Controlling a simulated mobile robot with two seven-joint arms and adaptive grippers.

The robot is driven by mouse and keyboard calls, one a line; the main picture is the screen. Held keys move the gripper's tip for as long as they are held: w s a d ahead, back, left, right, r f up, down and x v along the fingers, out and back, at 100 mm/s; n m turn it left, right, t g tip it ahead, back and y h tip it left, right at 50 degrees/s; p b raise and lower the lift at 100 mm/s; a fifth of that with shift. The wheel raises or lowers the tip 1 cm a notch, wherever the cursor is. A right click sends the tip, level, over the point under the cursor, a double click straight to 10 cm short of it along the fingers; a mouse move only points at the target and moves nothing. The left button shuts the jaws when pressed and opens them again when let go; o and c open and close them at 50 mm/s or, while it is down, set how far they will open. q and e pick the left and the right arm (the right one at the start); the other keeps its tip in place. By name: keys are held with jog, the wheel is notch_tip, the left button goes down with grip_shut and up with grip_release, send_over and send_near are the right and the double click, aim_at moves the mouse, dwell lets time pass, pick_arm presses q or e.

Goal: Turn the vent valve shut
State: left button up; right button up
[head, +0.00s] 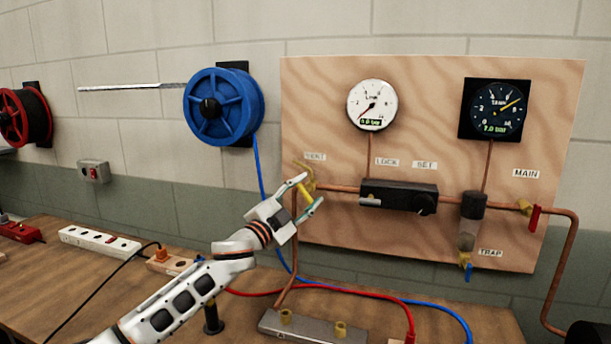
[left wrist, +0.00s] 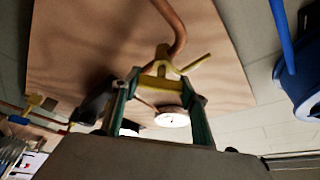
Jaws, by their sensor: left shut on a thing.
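The vent valve (head: 308,178) is a yellow valve on the copper pipe at the left of the wooden panel, below a label that seems to read VENT. My left gripper (head: 308,192) is at the valve, with its fingers shut on the yellow handle (head: 303,190). In the left wrist view, a yellow piece (left wrist: 160,83) lies between the two fingers of the left gripper (left wrist: 162,84). The yellow valve body (left wrist: 163,58) shows just beyond, at the end of a copper pipe, with a yellow bar sticking out to the right. My right gripper is not in view.
The panel (head: 500,260) carries a white gauge (head: 371,105), a dark gauge (head: 495,108), a black regulator (head: 400,196), a red-handled main valve (head: 534,217) and a blue-handled trap valve (head: 467,271). A blue hose reel (head: 222,105) hangs left. Hoses cross the bench (head: 40,275).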

pick_arm(q)
jog(key=shift+r+m+g+p, duration=0.15)
jog(key=shift+m+g+p, duration=0.25)
jog(key=shift+m+p, duration=0.7)
jog(key=shift+m+g+p, duration=0.3)
jog(key=shift+m, duration=0.2)
jog(key=shift+m+g, duration=0.3)
jog(key=shift+m, duration=0.6)
jog(key=shift+f+m+p, duration=0.2)
jog(key=shift+m+p, duration=0.1)
jog(key=shift+f+m+g+y, duration=0.1)
jog(key=shift+m+g+y, duration=0.2)
jog(key=shift+m, duration=0.5)
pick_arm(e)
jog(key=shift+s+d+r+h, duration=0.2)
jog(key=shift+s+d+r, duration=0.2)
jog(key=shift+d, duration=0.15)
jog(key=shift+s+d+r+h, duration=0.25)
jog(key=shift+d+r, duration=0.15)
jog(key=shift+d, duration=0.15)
pick_arm(q)
jog(key=shift+m+g, duration=0.3)
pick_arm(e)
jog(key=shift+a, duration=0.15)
